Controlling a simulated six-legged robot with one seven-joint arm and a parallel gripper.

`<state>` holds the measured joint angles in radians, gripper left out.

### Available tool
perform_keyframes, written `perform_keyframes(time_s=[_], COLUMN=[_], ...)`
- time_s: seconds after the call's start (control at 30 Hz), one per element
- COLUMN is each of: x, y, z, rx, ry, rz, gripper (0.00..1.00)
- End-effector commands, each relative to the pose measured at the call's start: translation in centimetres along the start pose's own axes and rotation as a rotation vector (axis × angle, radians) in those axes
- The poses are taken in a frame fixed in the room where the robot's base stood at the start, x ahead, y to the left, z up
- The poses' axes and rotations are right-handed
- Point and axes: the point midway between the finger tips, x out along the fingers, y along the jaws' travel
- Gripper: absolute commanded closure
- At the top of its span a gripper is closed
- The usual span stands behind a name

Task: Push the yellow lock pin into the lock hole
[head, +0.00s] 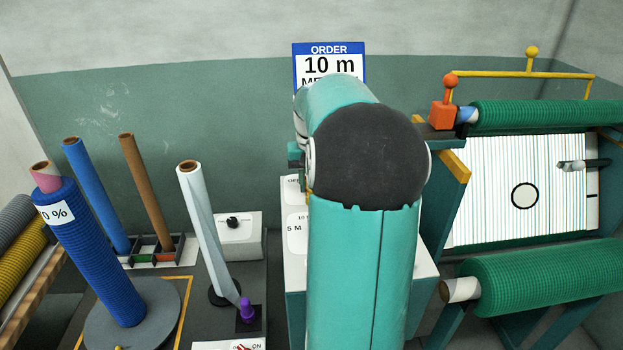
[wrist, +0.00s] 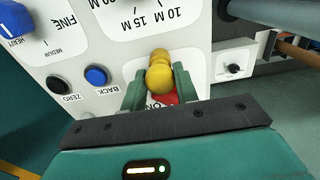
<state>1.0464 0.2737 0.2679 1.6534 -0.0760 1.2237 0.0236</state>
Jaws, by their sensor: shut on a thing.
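In the wrist view, my gripper (wrist: 159,84) is shut on the yellow lock pin (wrist: 159,70), with one green finger on each side of its rounded yellow end. The pin is in front of the white control panel (wrist: 118,62). I cannot tell whether its far end touches the panel or sits in anything. The lock hole does not show; the pin and fingers cover that part of the panel.
Beside the pin are a red part (wrist: 166,98), a blue BACK button (wrist: 96,75) and a black ZERO button (wrist: 58,86). A blue knob (wrist: 14,20) is at upper left.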

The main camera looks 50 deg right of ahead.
Motion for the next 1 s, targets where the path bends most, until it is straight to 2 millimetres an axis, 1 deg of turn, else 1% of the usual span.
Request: perform_keyframes(time_s=[0.03,0.13,0.17,0.43,0.57,0.67,1.0], x=[0.1,0.1,0.1,0.0,-0.9,-2.4,-9.8], y=[0.0,0.0,0.0,0.0,0.0,-0.1,-0.1], z=[0.0,0.0,0.0,0.0,0.0,0.0,-0.1], rx=[0.0,0.0,0.0,0.0,0.0,-0.001,-0.001], ry=[-0.002,-0.002,-0.002,-0.001,0.001,0.002,0.003], rz=[0.0,0.0,0.0,0.0,0.001,0.001,0.0], gripper=[0.66,0.47,0.45,0.45,0.45,0.45,0.45])
